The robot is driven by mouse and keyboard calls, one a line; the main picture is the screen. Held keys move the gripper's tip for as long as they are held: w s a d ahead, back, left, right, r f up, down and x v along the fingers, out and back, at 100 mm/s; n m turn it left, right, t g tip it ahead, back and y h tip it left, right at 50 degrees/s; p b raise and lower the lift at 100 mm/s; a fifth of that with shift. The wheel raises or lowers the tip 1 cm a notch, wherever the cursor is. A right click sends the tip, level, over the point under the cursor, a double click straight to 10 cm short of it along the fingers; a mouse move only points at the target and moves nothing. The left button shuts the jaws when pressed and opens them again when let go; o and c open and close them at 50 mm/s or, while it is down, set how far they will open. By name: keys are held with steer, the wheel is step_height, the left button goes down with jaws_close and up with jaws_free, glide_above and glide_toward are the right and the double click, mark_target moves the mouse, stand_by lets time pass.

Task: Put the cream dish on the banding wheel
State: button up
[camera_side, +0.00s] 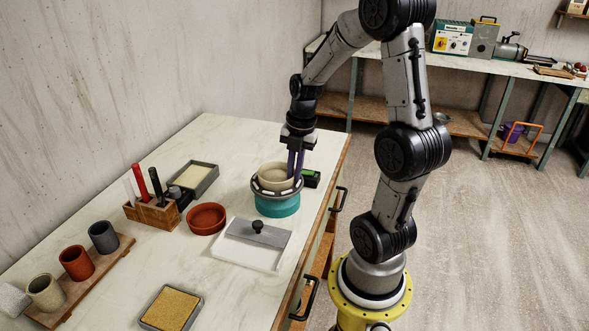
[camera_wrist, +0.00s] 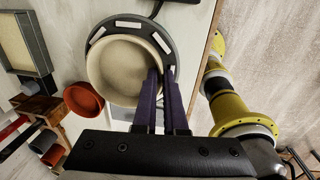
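The cream dish (camera_side: 273,177) is a round, shallow, upright bowl. It is over the banding wheel, which has a teal base (camera_side: 277,204) and a dark slotted disc. In the side view it looks seated on the disc; a small gap underneath cannot be ruled out. In the wrist view the dish (camera_wrist: 120,67) covers most of the disc (camera_wrist: 166,42), whose pale pads show along the far rim. My gripper (camera_side: 295,177) points down at the dish's right wall. Its purple fingers (camera_wrist: 162,78) straddle the wall, one inside and one outside, and look closed on it.
A terracotta dish (camera_side: 207,218) and a white board with a grey knobbed tool (camera_side: 258,233) stand close by. A grey tray (camera_side: 194,178), a tool block (camera_side: 152,212), cups on a plank (camera_side: 76,262) and a yellow-topped tray (camera_side: 171,308) lie left.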

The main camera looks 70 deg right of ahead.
steer(key=o, duration=0.3)
steer(key=shift+o, duration=0.2)
step_height(320, 180, up, 12)
steer(key=s+f, duration=0.1)
steer(key=s+a+m+t, duration=0.2)
steer(key=a+m, duration=0.7)
steer(key=s+a+m+t, duration=0.2)
steer(key=s+a+m, duration=0.1)
steer(key=a+m, duration=0.6)
steer(key=shift+s+a+r, duration=0.2)
steer(key=shift+a, duration=0.5)
